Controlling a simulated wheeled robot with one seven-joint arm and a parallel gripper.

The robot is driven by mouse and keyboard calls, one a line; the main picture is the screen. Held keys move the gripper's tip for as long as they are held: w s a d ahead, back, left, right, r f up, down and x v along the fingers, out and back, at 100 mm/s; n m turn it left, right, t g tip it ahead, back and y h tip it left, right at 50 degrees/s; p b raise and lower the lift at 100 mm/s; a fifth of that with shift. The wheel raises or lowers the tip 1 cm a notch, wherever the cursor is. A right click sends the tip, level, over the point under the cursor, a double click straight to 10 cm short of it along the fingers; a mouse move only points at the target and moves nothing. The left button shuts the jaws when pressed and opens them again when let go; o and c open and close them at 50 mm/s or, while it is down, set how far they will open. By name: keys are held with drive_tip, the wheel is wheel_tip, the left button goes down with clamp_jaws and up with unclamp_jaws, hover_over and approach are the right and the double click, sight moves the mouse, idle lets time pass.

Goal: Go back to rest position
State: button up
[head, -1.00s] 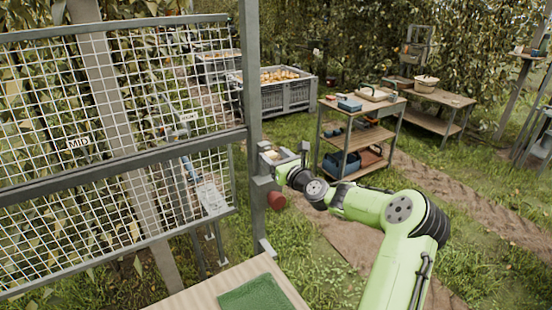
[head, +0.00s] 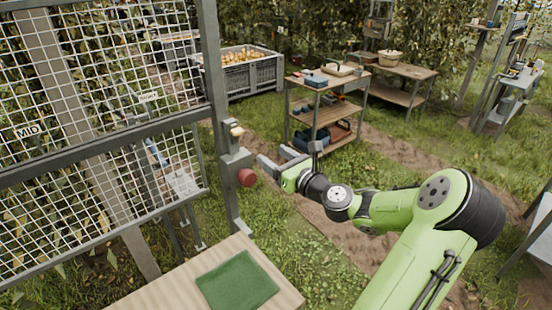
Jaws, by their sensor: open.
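My gripper (head: 281,161) is at the end of my green arm in the middle of the head view. Its two grey fingers are spread and nothing shows between them. It is in the air over the grass, a little to the right of the grey post (head: 222,120) and the red button (head: 247,177) on it. A gap shows between the fingers and the button. My arm reaches in from the lower right.
A wire mesh gate (head: 95,90) with a "MID" sign stands at the left. A wooden table (head: 150,296) with a green mat (head: 237,281) is at the bottom. A grey crate (head: 250,77) of pears, a tool cart (head: 322,115) and a bench (head: 400,70) stand behind. Grass lies between.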

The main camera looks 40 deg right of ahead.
idle(0.3)
drive_tip(key=s+a+f+n+g+y, duration=0.1)
drive_tip(key=a+f+n+g, duration=0.15)
drive_tip(key=a+n, duration=0.5)
drive_tip(key=a+f+n+g+y, duration=0.2)
drive_tip(key=a+n+g, duration=0.2)
drive_tip(key=a+n, duration=0.3)
drive_tip(key=s+a+f+n+g+y, duration=0.1)
drive_tip(key=a+f+n+g, duration=0.25)
drive_tip(key=a+n, duration=0.35)
drive_tip(key=s+a+r+n+g+h, duration=0.1)
drive_tip(key=s+a+r+n, duration=0.2)
drive_tip(key=s+n, duration=0.4)
drive_tip(key=s+a+r+n+g+h, duration=0.1)
drive_tip(key=s+a+r+n+h, duration=0.1)
drive_tip(key=s+n, duration=0.6)
drive_tip(key=s+a+r, duration=0.1)
drive_tip(key=s, duration=0.4)
drive_tip(key=shift+s+r, duration=0.25)
drive_tip(key=shift+r, duration=0.15)
drive_tip(key=shift+o, duration=0.4)
